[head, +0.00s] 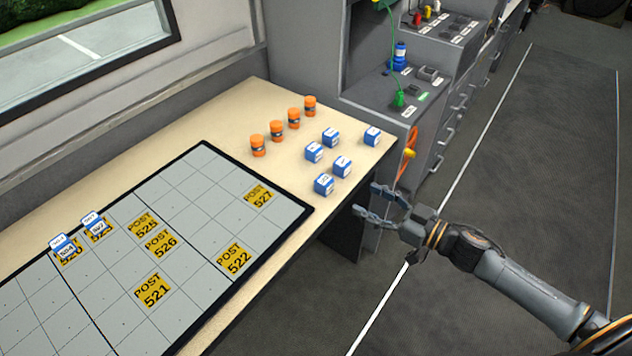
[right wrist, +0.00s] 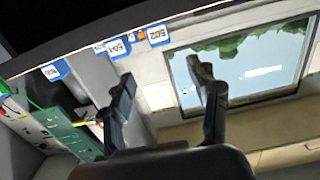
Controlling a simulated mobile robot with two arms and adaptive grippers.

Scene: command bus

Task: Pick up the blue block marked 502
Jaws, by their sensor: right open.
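A blue block with a white label that reads 502 (right wrist: 158,36) shows at the top of the right wrist view, beyond the fingertips. A block reading 504 (right wrist: 118,46) is left of it. In the head view several blue-and-white blocks stand on the table's far right part, including a front one (head: 324,184), one behind it (head: 342,166) and one near the right edge (head: 372,136); their numbers are too small to read there. My right gripper (head: 366,200) is open and empty, beyond the table's right edge and apart from the blocks. It also shows in the wrist view (right wrist: 161,72). My left gripper is out of view.
Several orange containers (head: 276,131) stand in a row behind the blocks. A grey gridded board (head: 205,215) with yellow POST labels covers the table's (head: 235,105) left part; two more blocks stand on it. A grey cabinet (head: 375,95) is behind right. Open floor lies right.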

